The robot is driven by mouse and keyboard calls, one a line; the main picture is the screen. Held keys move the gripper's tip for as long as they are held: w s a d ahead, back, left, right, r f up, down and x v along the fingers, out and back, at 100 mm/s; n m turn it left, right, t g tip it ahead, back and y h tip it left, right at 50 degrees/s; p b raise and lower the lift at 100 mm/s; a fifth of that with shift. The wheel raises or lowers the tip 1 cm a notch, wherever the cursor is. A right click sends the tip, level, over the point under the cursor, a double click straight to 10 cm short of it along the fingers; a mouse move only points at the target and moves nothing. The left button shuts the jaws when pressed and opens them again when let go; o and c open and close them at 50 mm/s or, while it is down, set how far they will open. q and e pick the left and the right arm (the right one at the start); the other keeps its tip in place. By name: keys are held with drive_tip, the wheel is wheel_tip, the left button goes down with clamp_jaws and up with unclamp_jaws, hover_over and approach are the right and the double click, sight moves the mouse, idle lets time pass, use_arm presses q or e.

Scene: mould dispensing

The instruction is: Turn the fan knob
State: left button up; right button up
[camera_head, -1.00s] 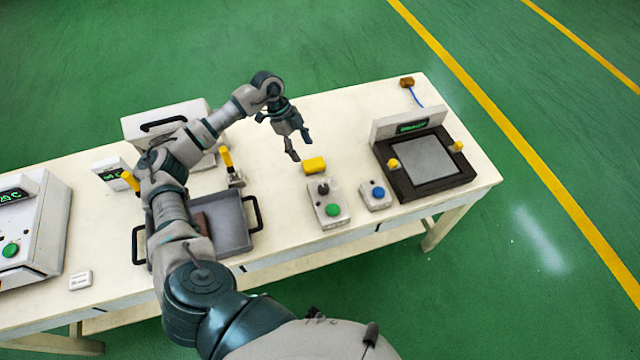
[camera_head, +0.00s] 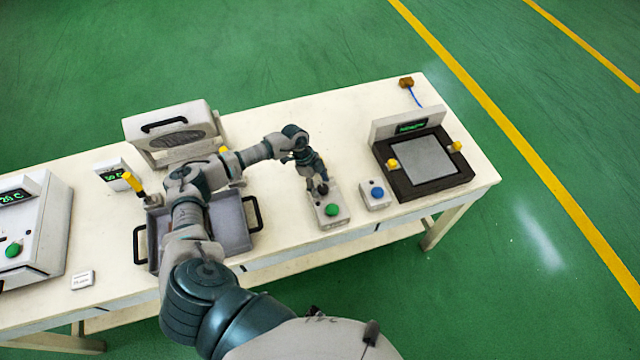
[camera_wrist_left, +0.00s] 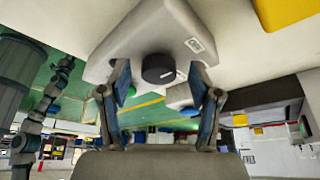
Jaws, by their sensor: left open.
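The black round knob (camera_wrist_left: 158,69) sits on a light grey control box (camera_wrist_left: 130,35) in the left wrist view. That box (camera_head: 332,216) also shows in the head view, with a green button on its front part. My left gripper (camera_head: 320,186) is over the box's knob end and hides much of the knob. In the left wrist view the gripper (camera_wrist_left: 159,80) is open, one finger on each side of the knob. I cannot tell whether the fingers touch it. My right gripper is not in view.
A smaller box with a blue button (camera_head: 377,194) stands right of the control box. A dark framed plate device (camera_head: 400,185) is farther right. A grey tray (camera_head: 233,248) with black handles and a grilled unit (camera_head: 165,120) are left. A yellow block (camera_wrist_left: 285,12) lies near the control box.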

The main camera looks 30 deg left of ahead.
use_arm(q)
drive_tip(key=shift+d+f, duration=0.1)
drive_tip(key=shift+d, duration=0.15)
drive_tip(key=shift+c, duration=0.6)
drive_tip(key=c, duration=1)
drive_tip(key=shift+m, duration=0.3)
drive_tip(key=m, duration=0.1)
drive_tip(key=m+g, duration=0.1)
drive_tip(key=m, duration=0.1)
drive_tip(key=shift+w+m+g, duration=0.25)
drive_tip(key=shift+m+g, duration=0.05)
drive_tip(key=shift+w+m+g+y+b, duration=0.1)
drive_tip(key=shift+m+g+y+b, duration=0.25)
drive_tip(key=shift+m, duration=0.8)
drive_tip(key=shift+w+m+g+y+b, duration=0.1)
drive_tip(key=shift+m+g+y+b, duration=0.25)
drive_tip(key=shift+m, duration=0.8)
